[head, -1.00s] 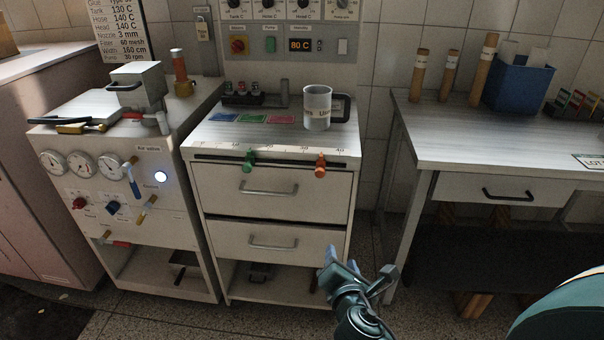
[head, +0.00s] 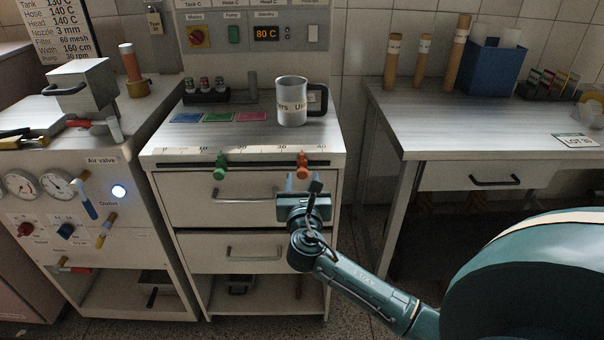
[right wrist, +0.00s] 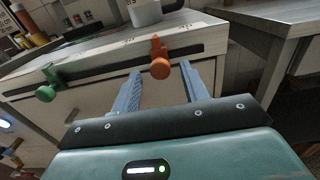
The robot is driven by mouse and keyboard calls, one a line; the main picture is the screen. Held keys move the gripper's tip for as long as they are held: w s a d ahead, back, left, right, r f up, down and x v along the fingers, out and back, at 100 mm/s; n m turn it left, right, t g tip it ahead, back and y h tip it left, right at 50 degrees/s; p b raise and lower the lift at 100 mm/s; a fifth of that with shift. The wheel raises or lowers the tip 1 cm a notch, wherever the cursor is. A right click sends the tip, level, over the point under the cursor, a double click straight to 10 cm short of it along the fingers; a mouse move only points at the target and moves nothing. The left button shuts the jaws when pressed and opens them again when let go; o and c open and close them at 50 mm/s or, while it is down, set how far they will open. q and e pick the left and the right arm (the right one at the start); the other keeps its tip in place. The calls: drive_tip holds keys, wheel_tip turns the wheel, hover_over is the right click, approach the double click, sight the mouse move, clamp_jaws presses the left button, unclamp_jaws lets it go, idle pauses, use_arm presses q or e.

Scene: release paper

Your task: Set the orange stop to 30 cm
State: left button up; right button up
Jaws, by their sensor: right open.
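The orange stop (head: 302,164) sits in the slot along the cabinet's front edge, below the printed scale (head: 250,150), a little past the 30 mark and short of 40. It also shows in the right wrist view (right wrist: 160,62). The green stop (head: 220,166) sits further left on the same slot, near 10 to 15. My right gripper (head: 303,183) is open and empty just in front of and below the orange stop. In the right wrist view its two fingers (right wrist: 162,85) point at the slot, with the orange knob between their lines. No contact shows. My left gripper is out of view.
A grey mug (head: 292,103) stands on the cabinet top above the orange stop. Drawer handles (head: 250,192) protrude below the slot. A table (head: 430,120) stands to the right and a valve cabinet (head: 60,160) to the left.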

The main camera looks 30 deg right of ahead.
sight(302, 175)
drive_tip(key=shift+x, duration=1.95)
drive_tip(key=shift+c, duration=0.5)
drive_tip(key=shift+a, duration=0.1)
clamp_jaws()
